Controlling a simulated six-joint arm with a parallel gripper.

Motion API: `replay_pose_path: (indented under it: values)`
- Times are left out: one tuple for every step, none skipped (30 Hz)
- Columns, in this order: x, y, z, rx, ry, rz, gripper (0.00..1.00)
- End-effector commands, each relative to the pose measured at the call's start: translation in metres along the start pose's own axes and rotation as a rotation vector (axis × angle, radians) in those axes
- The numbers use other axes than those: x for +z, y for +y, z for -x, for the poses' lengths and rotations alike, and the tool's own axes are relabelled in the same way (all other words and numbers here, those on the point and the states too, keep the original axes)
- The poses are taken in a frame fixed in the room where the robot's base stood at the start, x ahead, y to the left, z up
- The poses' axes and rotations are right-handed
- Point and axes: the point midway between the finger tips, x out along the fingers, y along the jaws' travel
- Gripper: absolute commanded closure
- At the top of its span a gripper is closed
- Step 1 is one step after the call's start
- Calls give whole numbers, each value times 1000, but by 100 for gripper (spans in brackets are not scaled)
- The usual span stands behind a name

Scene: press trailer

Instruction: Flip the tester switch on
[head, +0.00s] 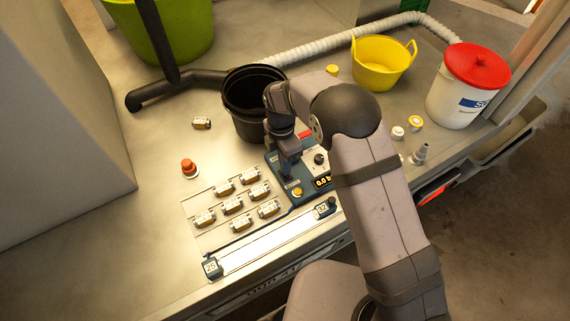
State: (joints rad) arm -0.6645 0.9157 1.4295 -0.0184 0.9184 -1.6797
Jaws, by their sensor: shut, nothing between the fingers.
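The tester (309,190) is a blue box with a lit display (322,182) that seems to read 0.0. It has a dark knob (320,158) on a pale plate and a yellow button (297,192) near its front. My gripper (289,172) points down over the left part of the tester, its fingers shut and empty. I cannot tell whether the fingertips touch the panel. The switch cannot be made out clearly; my gripper and arm cover part of the tester.
Several small labelled parts (233,206) lie on a plate left of the tester. A black bucket (243,128) stands close behind my gripper. An orange-topped piece (189,167) stands at left. A yellow tub (382,68) and a red-lidded white bucket (463,105) are at back right.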

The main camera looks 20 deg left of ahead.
Motion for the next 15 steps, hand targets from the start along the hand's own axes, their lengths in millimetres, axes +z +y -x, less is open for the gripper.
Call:
replay_pose_path:
  values:
    - [0,-2,9,1,0,0,100]
    - [0,-2,13,1,0,0,100]
    - [0,-4,18,1,0,0,100]
    - [0,-4,22,1,0,0,100]
    - [0,-5,27,2,0,0,100]
    - [0,-6,33,2,0,0,100]
    - [0,-7,37,3,0,0,100]
    - [0,-8,40,4,0,0,100]
    - [0,-9,43,7,-1,0,100]
    - [0,-10,48,7,-1,0,100]
    - [0,-12,54,7,-1,0,100]
    - [0,-13,61,8,-1,0,100]
    - [0,-15,67,7,-1,0,100]
    - [0,-16,73,8,-1,-1,100]
    - [0,-19,80,6,-1,-1,100]
